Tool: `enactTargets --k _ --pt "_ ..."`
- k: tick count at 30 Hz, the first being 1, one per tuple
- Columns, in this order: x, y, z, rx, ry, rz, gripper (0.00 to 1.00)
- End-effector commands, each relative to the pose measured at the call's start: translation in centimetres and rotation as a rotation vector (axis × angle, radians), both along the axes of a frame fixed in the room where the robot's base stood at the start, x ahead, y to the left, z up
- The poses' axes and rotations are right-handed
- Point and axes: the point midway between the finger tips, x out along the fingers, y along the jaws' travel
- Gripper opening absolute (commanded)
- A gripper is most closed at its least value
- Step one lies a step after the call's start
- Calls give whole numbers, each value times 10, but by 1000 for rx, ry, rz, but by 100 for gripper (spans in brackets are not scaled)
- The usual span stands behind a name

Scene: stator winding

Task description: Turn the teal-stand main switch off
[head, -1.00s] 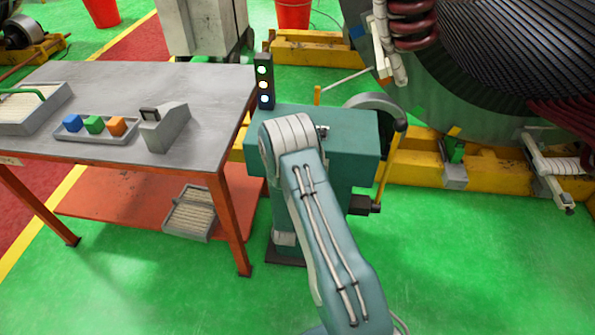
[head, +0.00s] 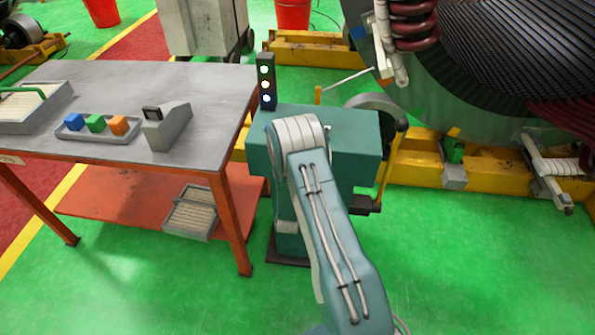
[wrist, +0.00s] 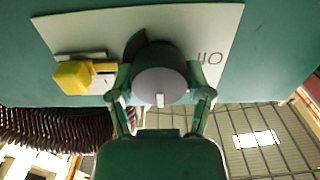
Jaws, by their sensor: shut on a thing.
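The teal stand (head: 350,130) stands right of the workbench in the head view, with my arm in front of it. In the wrist view its teal face (wrist: 280,30) carries a pale plate (wrist: 90,30) with partly readable dark lettering near the right edge. A round grey knob (wrist: 160,78), with a short white mark at its lower edge, sits on the plate. My gripper (wrist: 160,92) is shut on this knob, one finger on each side. In the head view my gripper is hidden behind my arm.
A yellow handle (wrist: 73,77) sticks out left of the knob. A light tower (head: 266,80) rises behind the stand, and a hand lever (head: 388,165) is at its right. The workbench (head: 200,85) stands close at the left. Green floor in front is clear.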

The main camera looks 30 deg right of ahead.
Motion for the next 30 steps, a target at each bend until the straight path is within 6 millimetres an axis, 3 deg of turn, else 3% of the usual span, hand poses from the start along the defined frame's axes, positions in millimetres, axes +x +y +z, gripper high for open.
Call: enactTargets --k 11,30 --pt "3 2 2 -88 53 6 18" --pt "6 5 1 -562 370 9 18"
